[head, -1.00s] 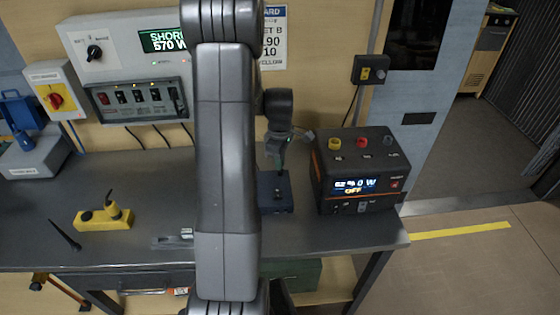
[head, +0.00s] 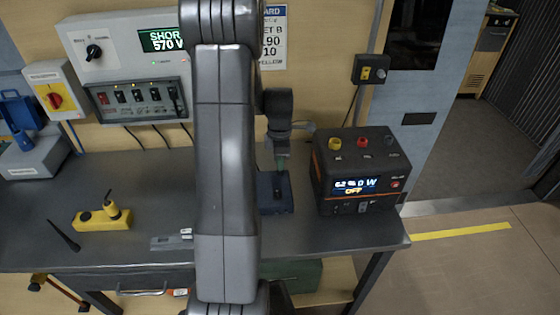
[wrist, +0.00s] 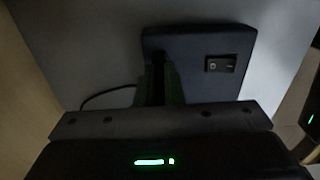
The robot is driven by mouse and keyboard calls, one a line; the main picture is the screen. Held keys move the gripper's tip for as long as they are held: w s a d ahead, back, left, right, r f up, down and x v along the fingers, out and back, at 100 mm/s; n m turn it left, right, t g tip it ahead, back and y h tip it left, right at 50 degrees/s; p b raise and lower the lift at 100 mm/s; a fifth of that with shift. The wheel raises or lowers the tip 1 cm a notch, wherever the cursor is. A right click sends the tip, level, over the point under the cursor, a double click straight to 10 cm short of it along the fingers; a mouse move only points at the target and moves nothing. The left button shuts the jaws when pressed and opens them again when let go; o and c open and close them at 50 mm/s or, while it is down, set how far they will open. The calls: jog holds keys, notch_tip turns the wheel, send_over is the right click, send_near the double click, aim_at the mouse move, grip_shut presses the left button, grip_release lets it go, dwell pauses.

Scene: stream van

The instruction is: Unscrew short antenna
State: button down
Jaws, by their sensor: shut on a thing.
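A dark blue box (head: 275,197) stands on the bench to the right of my arm in the head view. In the wrist view it is a dark box (wrist: 205,45) with a black rocker switch on its face. A short, dark, upright antenna (wrist: 158,75) stands at this box. My gripper (head: 281,165) points down over the box. Its green-padded fingers (wrist: 160,85) are shut on the antenna, one pad on each side. The antenna's lower joint is too dark to make out.
A black and orange power unit (head: 360,170) reading OFF stands close to the right of the box. A yellow device (head: 103,217) and a thin black rod (head: 63,236) lie on the left of the bench. A small grey piece (head: 172,242) lies near the front edge.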

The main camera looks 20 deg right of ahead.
jog(key=c, duration=1.6)
grip_release()
jog(key=m, duration=0.4)
jog(key=m, duration=0.4)
jog(key=shift+b, duration=0.3)
